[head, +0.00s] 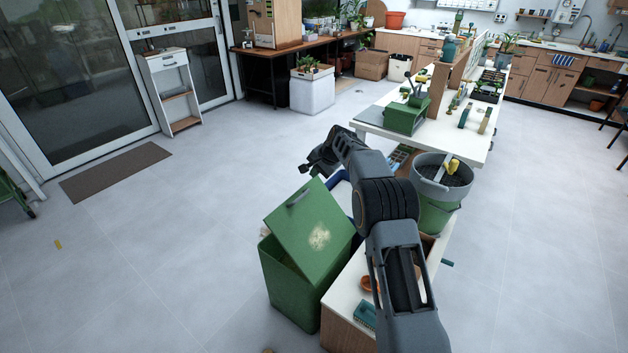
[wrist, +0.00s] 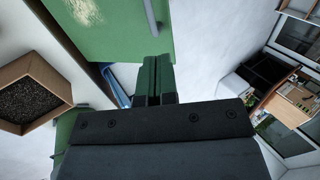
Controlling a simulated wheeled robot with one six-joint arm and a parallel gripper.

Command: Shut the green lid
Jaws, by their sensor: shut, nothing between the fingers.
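The green bin (head: 287,283) stands on the floor beside the low white-topped bench. Its green lid (head: 318,232) is open and tilted up, with a pale worn patch on its face and a grey bar handle near its upper edge. My gripper (head: 316,165) is above and beyond the lid's raised edge in the head view, apart from the lid there. In the wrist view the lid (wrist: 112,35) fills the upper left, with the handle beside the fingertips. My gripper (wrist: 154,68) shows its fingers shut and empty. Whether they touch the lid is unclear.
The low white-topped bench (head: 346,291) with small items is close on the bin's right. A grey-and-green bucket (head: 437,208) stands on its far part. A white table (head: 443,137) with plants lies beyond.

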